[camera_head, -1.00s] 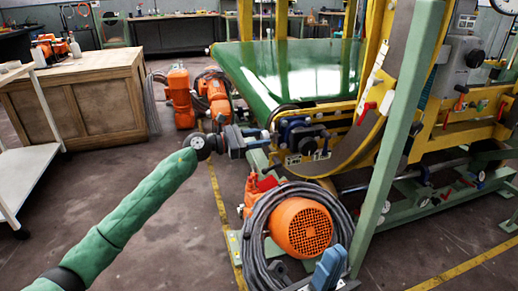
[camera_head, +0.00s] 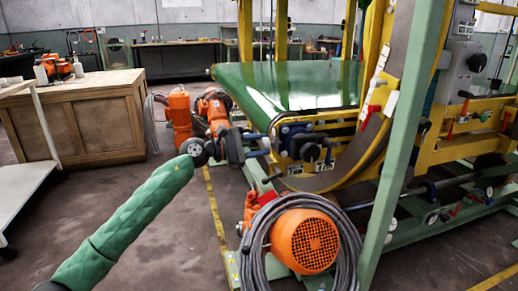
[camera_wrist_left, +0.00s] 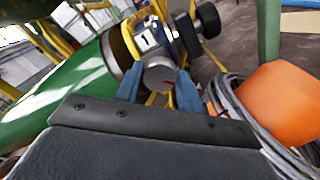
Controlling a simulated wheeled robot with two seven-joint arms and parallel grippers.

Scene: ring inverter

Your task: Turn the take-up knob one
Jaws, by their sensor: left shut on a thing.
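My left gripper (camera_head: 264,144) reaches in from the left at the end of a green-sleeved arm and meets the side of the machine by the take-up knobs. In the left wrist view its two blue fingers (camera_wrist_left: 160,91) are shut on a grey round knob, take-up knob one (camera_wrist_left: 160,74), below a plate marked 1 (camera_wrist_left: 146,41). A second, black knob (camera_head: 310,152) is just to the right, and also shows in the left wrist view (camera_wrist_left: 207,20). My right gripper is out of view.
A green belt (camera_head: 290,84) lies above and behind the knobs. An orange motor (camera_head: 306,241) with coiled grey cable is below right. A green post (camera_head: 402,140) stands at the right. A wooden cabinet (camera_head: 105,125) is at the back left. The floor at left front is clear.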

